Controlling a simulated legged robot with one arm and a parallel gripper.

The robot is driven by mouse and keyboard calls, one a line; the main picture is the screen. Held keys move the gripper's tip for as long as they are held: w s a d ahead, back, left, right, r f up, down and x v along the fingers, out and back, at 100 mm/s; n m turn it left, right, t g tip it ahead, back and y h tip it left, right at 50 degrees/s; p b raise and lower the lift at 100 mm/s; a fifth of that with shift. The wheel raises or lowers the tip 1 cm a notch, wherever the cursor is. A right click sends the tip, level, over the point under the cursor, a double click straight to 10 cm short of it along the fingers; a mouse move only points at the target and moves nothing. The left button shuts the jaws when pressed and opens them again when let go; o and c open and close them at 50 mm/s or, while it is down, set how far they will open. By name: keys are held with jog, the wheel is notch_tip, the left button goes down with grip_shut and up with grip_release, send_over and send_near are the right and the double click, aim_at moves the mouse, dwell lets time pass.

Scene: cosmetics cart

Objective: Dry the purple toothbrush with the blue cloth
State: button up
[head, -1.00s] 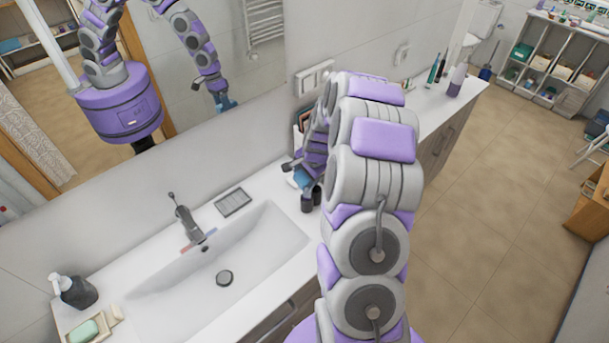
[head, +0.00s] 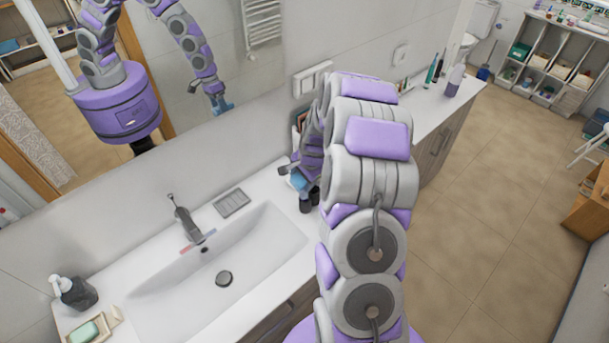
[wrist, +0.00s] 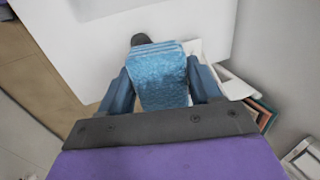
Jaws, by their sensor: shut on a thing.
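My gripper (wrist: 160,88) is shut on the blue cloth (wrist: 158,75), which hangs folded between its two fingers in the wrist view. In the head view the cloth (head: 299,181) shows as a small blue patch at the gripper, left of my arm and above the counter right of the sink. I cannot make out a purple toothbrush in either view. A thin red and blue strip (head: 198,241) lies at the faucet; I cannot tell what it is.
The white sink (head: 250,255) has a faucet (head: 187,222), a dark soap dispenser (head: 75,292) and green soap (head: 88,331) around it. A holder with coloured items (wrist: 262,112) stands close right of the gripper. Tall bottles (head: 454,80) stand at the counter's far end. The mirror wall is close.

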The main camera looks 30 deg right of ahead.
jog(key=shift+w+d, duration=0.15)
jog(key=shift+d, duration=1)
jog(key=shift+a+p, duration=0.4)
jog(key=shift+a, duration=0.8)
jog(key=shift+d+r, duration=0.15)
jog(key=shift+d, duration=1.05)
jog(key=shift+s+a+p, duration=0.2)
jog(key=shift+a+p, duration=0.1)
jog(key=shift+a, duration=0.9)
jog(key=shift+w+d, duration=0.15)
jog(key=shift+d, duration=1.05)
jog(key=shift+w+r+p, duration=0.1)
jog(key=shift+r+p, duration=0.25)
jog(key=shift+r, duration=0.1)
jog(key=shift+r+p, duration=1.05)
jog(key=shift+r, duration=1.9)
